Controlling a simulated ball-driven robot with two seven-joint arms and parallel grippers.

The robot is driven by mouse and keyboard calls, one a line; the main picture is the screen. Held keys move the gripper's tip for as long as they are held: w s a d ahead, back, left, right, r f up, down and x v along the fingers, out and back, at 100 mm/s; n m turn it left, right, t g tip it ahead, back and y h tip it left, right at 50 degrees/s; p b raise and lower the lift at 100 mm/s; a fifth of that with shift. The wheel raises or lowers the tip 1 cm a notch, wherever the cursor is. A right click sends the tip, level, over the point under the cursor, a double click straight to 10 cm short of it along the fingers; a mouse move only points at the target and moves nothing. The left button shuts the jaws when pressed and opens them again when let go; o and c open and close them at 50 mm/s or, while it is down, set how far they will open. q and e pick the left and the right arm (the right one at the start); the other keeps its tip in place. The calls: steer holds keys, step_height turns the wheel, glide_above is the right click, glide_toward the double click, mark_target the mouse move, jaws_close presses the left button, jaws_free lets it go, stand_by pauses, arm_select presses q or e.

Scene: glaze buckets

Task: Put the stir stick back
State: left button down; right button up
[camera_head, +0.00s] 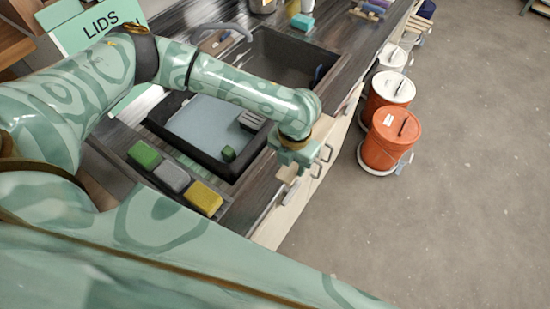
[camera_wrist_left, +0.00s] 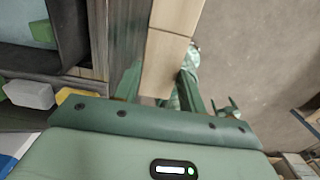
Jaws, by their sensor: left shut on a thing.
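My left gripper (camera_head: 290,170) hangs just off the counter's front edge, above the cabinet fronts. It is shut on a pale wooden piece, which I take for the stir stick (camera_head: 287,174). Only a little of it shows in the head view. In the left wrist view, the fingers (camera_wrist_left: 160,90) stand on either side of pale wood, where stick and cabinet front are hard to tell apart. A small green pronged shape, perhaps my right gripper (camera_wrist_left: 230,109), shows at right there; its jaw state is unclear.
A green LIDS sign (camera_head: 98,25) stands behind.

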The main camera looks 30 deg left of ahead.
arm_select(q)
glide_above(273, 171)
steer(key=f, duration=0.4)
steer(key=d+f+b, duration=0.1)
steer(key=shift+s+f, duration=0.1)
steer(key=shift+f, duration=0.3)
steer(key=shift+a+f, duration=0.15)
steer(key=shift+f, duration=0.05)
steer(key=f, duration=0.3)
steer(key=shift+a+f, duration=0.4)
steer(key=c, duration=0.8)
jaws_free()
step_height(273, 171, up, 12)
steer(key=shift+r+p, duration=0.1)
steer(key=shift+p, duration=0.6)
